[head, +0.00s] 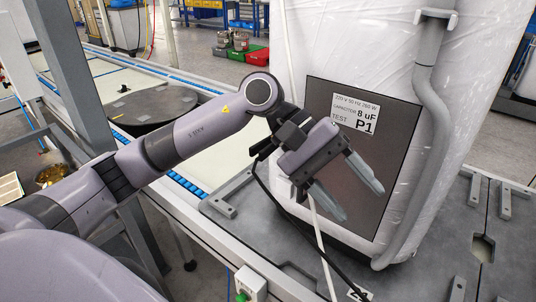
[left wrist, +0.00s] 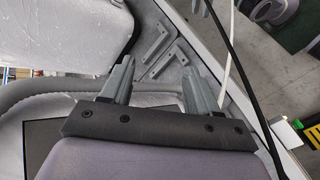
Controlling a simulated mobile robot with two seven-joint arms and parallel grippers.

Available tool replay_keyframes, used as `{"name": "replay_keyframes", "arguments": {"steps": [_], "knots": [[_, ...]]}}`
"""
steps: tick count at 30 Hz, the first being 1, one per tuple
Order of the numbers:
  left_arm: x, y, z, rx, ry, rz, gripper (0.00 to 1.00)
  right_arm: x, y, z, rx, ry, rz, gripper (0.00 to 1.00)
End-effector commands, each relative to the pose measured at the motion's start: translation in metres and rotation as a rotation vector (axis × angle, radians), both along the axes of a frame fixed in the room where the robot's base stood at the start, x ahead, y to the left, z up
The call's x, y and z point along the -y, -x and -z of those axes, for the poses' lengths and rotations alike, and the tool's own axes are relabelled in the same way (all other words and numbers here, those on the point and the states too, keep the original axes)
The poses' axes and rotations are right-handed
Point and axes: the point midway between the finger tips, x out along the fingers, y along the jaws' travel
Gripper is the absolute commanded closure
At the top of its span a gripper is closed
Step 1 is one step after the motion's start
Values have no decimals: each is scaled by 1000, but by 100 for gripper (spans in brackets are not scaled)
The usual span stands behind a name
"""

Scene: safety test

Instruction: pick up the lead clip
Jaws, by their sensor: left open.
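My left gripper (head: 358,203) is open, with nothing between its fingers, in front of the dark panel on the wrapped appliance. The fingers also show in the left wrist view (left wrist: 156,68), apart and empty. A black lead (head: 312,240) runs from behind my wrist down to the bottom edge. It also shows at the right of the left wrist view (left wrist: 250,92). A small dark piece on a white patch (head: 358,294) lies at the lead's low end; I cannot tell whether this is the lead clip.
The plastic-wrapped appliance (head: 390,45) stands close behind my gripper, its dark panel (head: 350,150) labelled P1. Grey brackets (head: 232,191) lie on the grey plate (head: 430,275). A white cord (head: 319,240) hangs beside the black lead. A green-button box (head: 250,284) is at the front edge.

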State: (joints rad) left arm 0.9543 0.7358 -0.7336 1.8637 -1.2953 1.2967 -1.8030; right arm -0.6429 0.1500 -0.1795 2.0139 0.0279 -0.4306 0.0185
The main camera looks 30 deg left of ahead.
Motion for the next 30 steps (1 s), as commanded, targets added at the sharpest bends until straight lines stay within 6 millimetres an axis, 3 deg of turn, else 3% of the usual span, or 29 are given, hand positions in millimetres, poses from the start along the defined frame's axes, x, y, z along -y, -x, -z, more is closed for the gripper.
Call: {"name": "replay_keyframes", "arguments": {"steps": [3,6,9,13,17,20,30], "knots": [[-47,-21,2,274,-275,84,40,0,0,13,-4,-2,0,57],[-91,-36,-7,442,-502,149,40,-1,-1,18,-5,-3,-1,57],[-132,-45,-21,548,-699,198,40,-1,-2,21,0,-6,0,57],[-171,-48,-40,615,-880,239,40,-2,-3,24,1,-10,0,57],[-191,-48,-50,636,-971,260,40,-2,-4,25,2,-11,-1,57],[-196,-50,-46,638,-995,266,40,-2,-4,26,3,-11,-1,57],[-196,-64,-4,636,-993,269,40,-3,-5,28,1,-13,-1,57]]}}
